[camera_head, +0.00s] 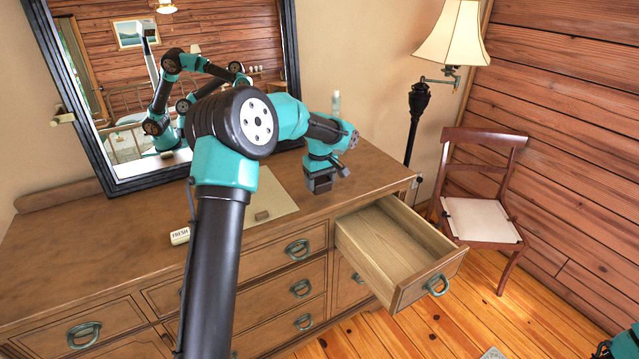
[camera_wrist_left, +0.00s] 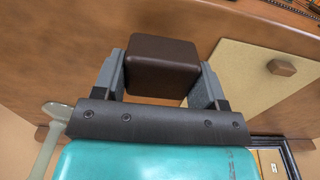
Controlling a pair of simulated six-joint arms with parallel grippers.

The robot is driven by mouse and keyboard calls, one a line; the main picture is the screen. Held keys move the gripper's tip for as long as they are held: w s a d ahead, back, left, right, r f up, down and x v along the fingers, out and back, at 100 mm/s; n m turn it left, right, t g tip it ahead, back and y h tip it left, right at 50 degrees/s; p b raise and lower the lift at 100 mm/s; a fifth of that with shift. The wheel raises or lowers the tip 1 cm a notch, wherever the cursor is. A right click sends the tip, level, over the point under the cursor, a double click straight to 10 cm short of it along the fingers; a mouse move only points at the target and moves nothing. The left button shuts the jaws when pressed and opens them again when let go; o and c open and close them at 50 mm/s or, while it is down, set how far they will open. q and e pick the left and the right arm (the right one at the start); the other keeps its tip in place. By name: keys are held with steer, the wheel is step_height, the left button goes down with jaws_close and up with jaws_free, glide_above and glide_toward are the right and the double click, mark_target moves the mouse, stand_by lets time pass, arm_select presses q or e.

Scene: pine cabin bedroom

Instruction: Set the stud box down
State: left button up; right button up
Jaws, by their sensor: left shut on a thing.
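The stud box (camera_wrist_left: 162,66) is a dark brown block with rounded edges in the left wrist view. My left gripper (camera_wrist_left: 162,85) is shut on it, one grey finger on each side. In the head view my left gripper (camera_head: 320,183) points down at the right part of the dresser top, right of a beige mat (camera_head: 278,193). The box is not clearly seen there, and I cannot tell whether it touches the wood. My right gripper is not in view.
A small brown block (camera_head: 262,215) lies on the mat; a label reading FRESH (camera_head: 180,236) marks a small item to its left. An open, empty drawer (camera_head: 390,245) juts out at front right. A pale bottle (camera_head: 336,103) stands behind the gripper. A mirror (camera_head: 110,170) backs the dresser.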

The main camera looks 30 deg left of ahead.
mark_target(320, 182)
arm_select(q)
steer(key=w+a, duration=0.1)
steer(key=w, duration=0.1)
steer(key=w+a, duration=0.1)
steer(key=w, duration=0.1)
steer(key=shift+w+a+f, duration=0.1)
steer(key=shift+a+f, duration=0.15)
steer(key=shift+a, duration=0.1)
steer(key=shift+f, duration=0.1)
steer(key=shift+f, duration=1.65)
steer(key=shift+f, duration=0.15)
steer(key=o, duration=0.9)
steer(key=shift+o, duration=0.2)
step_height(320, 182, up, 12)
steer(key=shift+r, duration=0.2)
